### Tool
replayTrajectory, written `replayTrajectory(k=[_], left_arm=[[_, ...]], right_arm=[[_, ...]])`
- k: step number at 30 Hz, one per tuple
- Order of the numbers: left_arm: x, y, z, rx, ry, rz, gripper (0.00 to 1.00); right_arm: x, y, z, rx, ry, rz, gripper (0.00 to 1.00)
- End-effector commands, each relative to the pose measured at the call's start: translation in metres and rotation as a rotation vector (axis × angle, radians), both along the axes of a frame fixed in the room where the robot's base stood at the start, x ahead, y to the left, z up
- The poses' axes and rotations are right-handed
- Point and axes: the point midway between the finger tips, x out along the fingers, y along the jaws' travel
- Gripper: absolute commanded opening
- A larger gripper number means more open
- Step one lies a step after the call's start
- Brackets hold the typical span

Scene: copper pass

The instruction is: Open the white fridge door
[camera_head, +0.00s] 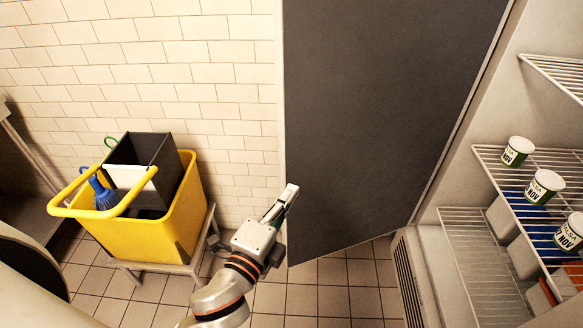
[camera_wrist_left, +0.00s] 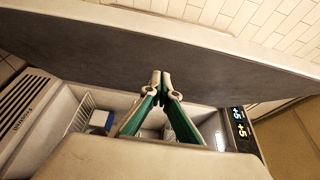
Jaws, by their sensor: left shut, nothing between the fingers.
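The fridge door (camera_head: 385,110) stands wide open in the head view. Its broad dark grey face shows, with a pale edge along its left side. It also crosses the wrist view (camera_wrist_left: 90,45) as a dark panel with a pale edge. The open fridge with white wire shelves (camera_head: 480,225) is at the right. My left gripper (camera_head: 290,190) is shut and empty near the door's left edge. In the wrist view its fingertips (camera_wrist_left: 160,75) meet in front of the dark face. I cannot tell whether they touch it. My right gripper is not in view.
A yellow mop bucket (camera_head: 155,238) on a grey frame stands left of my left arm, before a white tiled wall. Labelled tubs (camera_head: 545,186) sit on the fridge shelves. Tiled floor is free below the door. A lit display (camera_wrist_left: 239,122) shows in the wrist view.

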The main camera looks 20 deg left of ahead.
Motion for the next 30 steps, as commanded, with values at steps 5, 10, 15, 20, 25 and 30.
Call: replayTrajectory(k=[5, 10, 15, 20, 25, 30], left_arm=[[0.033, -0.003, 0.002, 0.002, -0.004, 0.000, 0.00], [0.058, 0.004, 0.002, 0.005, -0.004, 0.000, 0.00], [0.073, 0.015, 0.001, 0.002, -0.002, -0.001, 0.00], [0.078, 0.020, 0.000, 0.000, -0.001, 0.000, 0.00], [0.078, 0.020, 0.000, -0.001, -0.001, 0.000, 0.00], [0.079, 0.020, 0.000, 0.000, -0.001, -0.001, 0.00]], right_arm=[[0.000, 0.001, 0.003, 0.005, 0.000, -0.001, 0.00], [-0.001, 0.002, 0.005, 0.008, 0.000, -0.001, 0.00], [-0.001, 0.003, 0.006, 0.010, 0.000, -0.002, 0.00], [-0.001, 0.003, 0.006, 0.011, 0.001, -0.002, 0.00], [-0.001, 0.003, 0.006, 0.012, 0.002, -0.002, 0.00], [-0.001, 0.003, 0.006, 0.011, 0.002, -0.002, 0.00]])
